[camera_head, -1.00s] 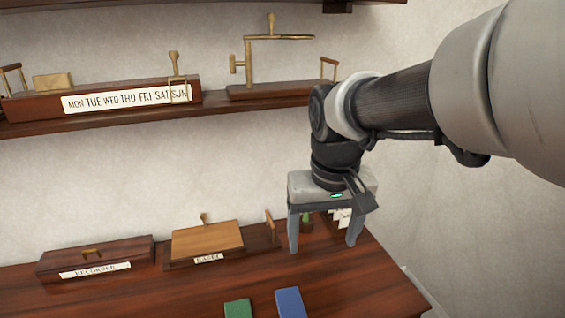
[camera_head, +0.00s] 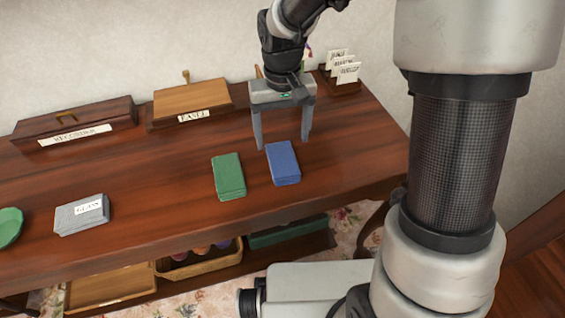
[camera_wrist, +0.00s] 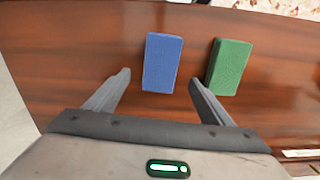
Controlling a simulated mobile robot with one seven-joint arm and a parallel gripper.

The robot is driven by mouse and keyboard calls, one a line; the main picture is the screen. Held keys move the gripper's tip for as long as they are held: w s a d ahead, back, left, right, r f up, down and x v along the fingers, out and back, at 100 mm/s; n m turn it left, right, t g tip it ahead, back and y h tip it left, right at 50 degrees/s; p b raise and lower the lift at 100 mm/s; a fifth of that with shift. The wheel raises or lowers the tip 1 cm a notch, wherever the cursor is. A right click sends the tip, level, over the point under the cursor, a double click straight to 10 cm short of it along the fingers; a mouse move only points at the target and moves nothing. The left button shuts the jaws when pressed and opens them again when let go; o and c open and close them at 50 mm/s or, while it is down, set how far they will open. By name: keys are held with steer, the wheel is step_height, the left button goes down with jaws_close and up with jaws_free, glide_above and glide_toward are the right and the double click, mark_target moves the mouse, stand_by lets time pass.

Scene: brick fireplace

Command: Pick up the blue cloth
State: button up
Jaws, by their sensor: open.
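The blue cloth (camera_head: 283,163) is a flat folded block lying on the brown wooden table (camera_head: 330,185). It also shows in the wrist view (camera_wrist: 162,62), just beyond and between my fingertips. My gripper (camera_head: 282,143) is open and empty, its fingers pointing down just behind the blue cloth in the head view. In the wrist view my gripper (camera_wrist: 159,80) has one finger on each side of the cloth's near end. I cannot tell how high the fingertips are above the table.
A folded green cloth (camera_head: 228,176) lies close to the left of the blue one. A grey cloth labelled GLASS (camera_head: 82,216) and a green plate (camera_head: 9,227) are further left. Wooden boxes (camera_head: 75,122) and a card holder (camera_head: 343,75) stand at the back. The table's right part is clear.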

mark_target(282, 155)
steer(key=shift+w+a+f+b, duration=0.15)
steer(key=shift+f+b, duration=0.3)
steer(key=shift+f, duration=1.15)
steer(key=shift+w+d+f+b, duration=0.1)
steer(key=shift+f+b, duration=0.35)
steer(key=shift+f, duration=1.1)
steer(key=shift+c, duration=0.3)
steer(key=c, duration=1.1)
